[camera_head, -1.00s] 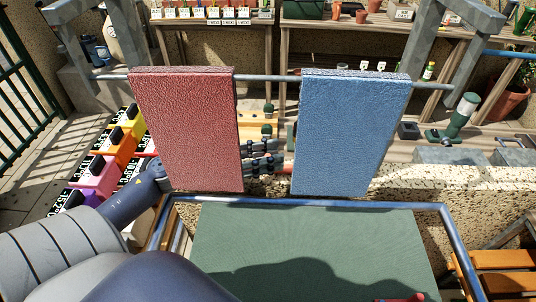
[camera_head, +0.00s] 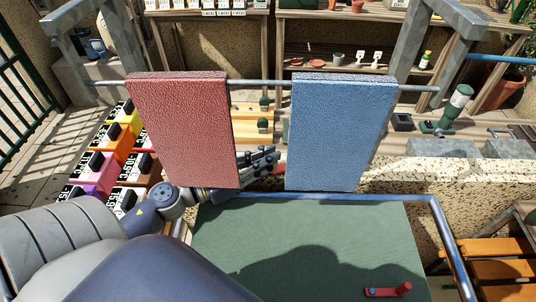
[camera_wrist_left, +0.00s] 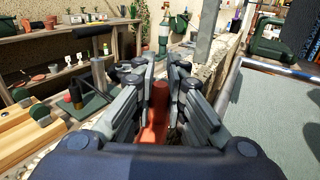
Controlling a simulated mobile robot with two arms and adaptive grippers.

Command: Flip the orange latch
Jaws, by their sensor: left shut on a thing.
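My left gripper (camera_head: 268,160) reaches in behind the lower edge of the red panel, and its fingers show in the gap between that panel and the blue one. In the head view the latch is mostly hidden by the fingers. My right gripper is not in view.
A red panel (camera_head: 182,130) and a blue panel (camera_head: 340,130) hang from a metal bar. A green board (camera_head: 300,230) lies in front, with a red handle (camera_head: 388,290) at its near right. Coloured labelled boxes (camera_head: 98,172) stand at the left.

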